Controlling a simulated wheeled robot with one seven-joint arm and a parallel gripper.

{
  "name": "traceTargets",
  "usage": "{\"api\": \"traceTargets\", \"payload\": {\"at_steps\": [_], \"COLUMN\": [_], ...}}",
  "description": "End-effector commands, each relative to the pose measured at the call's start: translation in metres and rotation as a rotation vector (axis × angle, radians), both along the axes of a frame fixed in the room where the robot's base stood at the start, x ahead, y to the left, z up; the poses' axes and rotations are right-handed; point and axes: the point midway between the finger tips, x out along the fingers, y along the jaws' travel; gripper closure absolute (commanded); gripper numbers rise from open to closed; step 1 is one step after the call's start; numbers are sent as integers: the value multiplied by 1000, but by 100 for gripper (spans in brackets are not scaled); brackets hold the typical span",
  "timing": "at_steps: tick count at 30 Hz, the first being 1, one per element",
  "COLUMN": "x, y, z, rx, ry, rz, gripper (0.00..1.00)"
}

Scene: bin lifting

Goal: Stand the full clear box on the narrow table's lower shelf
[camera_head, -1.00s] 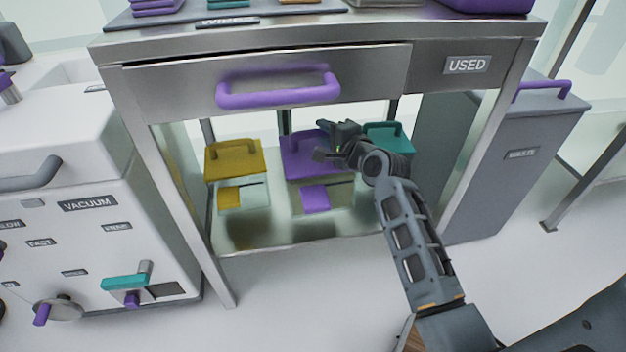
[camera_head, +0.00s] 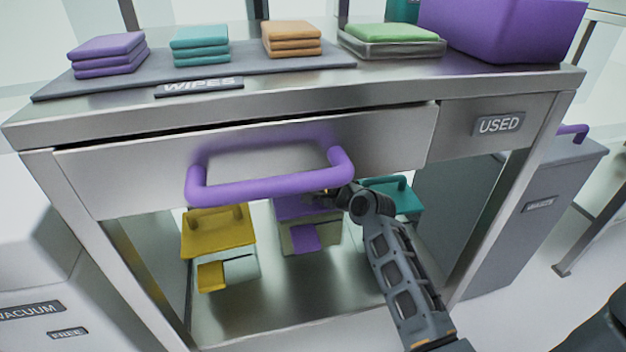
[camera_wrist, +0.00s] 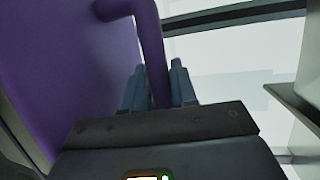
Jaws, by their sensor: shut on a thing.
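A clear box with a purple lid (camera_head: 288,212) stands on the table's lower shelf (camera_head: 262,312), between a yellow-lidded box (camera_head: 217,233) and a teal-lidded box (camera_head: 405,197). My gripper (camera_head: 322,199) reaches under the drawer to the purple lid, partly hidden by the drawer handle. In the wrist view my gripper (camera_wrist: 157,85) is shut on the purple handle (camera_wrist: 150,45), with one finger on each side; the purple lid (camera_wrist: 65,70) is left of it. I cannot tell how full each box is, or whether this table is the narrow one.
A purple drawer handle (camera_head: 270,184) juts out just above my gripper. Wipes stacks (camera_head: 200,42), a green pad (camera_head: 392,33) and a purple bin (camera_head: 495,35) are on the tabletop. A grey waste bin (camera_head: 545,200) stands right; a white vacuum unit (camera_head: 35,270) stands left. Bare shelf lies in front of the boxes.

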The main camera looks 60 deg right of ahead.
Motion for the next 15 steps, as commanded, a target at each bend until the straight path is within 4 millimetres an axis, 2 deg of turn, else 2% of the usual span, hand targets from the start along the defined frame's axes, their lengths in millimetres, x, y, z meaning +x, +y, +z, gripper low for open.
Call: {"api": "traceTargets", "payload": {"at_steps": [8, 15], "x": [1, 1], "y": [-1, 0], "z": [-19, -53], "rx": [-4, -4], "ry": [-7, -6], "rz": [-2, 0], "gripper": [100, 100]}}
